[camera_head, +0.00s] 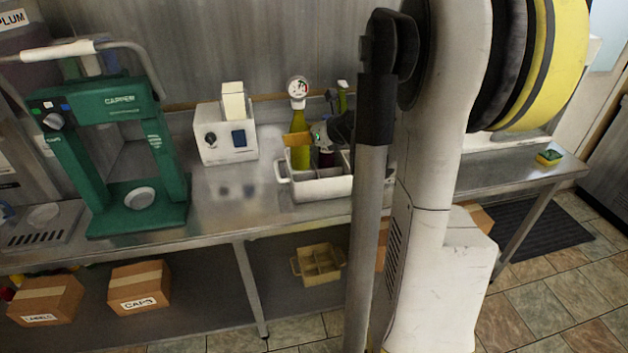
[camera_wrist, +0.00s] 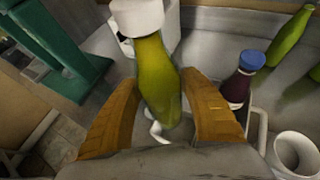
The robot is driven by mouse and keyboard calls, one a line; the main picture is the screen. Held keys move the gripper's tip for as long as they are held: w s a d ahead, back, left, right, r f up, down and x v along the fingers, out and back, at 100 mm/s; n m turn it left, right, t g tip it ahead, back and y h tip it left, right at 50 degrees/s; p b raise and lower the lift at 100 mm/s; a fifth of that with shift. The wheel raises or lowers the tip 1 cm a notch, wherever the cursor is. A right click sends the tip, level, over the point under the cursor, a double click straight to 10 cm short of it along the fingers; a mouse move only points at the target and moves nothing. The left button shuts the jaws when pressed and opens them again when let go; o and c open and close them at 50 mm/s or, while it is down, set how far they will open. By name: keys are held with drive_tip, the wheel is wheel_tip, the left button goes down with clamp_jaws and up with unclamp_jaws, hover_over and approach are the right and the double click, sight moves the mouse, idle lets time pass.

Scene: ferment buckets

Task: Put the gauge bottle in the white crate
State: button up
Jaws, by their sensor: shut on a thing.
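The gauge bottle (camera_head: 298,118) is yellow-green, with a round white dial on top. In the wrist view, the gauge bottle (camera_wrist: 157,80) stands between the two orange-brown fingers of my gripper (camera_wrist: 165,105), which is shut on it. In the head view, my gripper (camera_head: 299,140) is at the left end of the white crate (camera_head: 322,188). The bottle's lower part shows just above or behind the crate's left rim; whether it is inside a compartment I cannot tell. A white crate handle shows below the bottle in the wrist view.
A dark bottle with a blue cap (camera_wrist: 243,80) stands right of my gripper. A green bottle (camera_wrist: 292,36) stands farther right. A white boxy machine (camera_head: 226,140) and green capper (camera_head: 115,150) stand left. Counter in front of the machine is clear.

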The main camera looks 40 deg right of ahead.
sight(306, 163)
drive_tip(key=f, duration=0.1)
drive_tip(key=d+f+b, duration=0.1)
drive_tip(key=f, duration=0.1)
drive_tip(key=f+b, duration=0.1)
drive_tip(key=f, duration=0.1)
drive_tip(key=shift+s+d+f, duration=0.2)
drive_tip(key=shift+d, duration=0.15)
drive_tip(key=shift+f+b, duration=1.2)
drive_tip(key=shift+f, duration=1.1)
drive_tip(key=shift+r, duration=0.1)
drive_tip(key=o, duration=1)
drive_tip(key=shift+f, duration=0.2)
drive_tip(key=shift+c, duration=0.2)
drive_tip(key=o, duration=0.4)
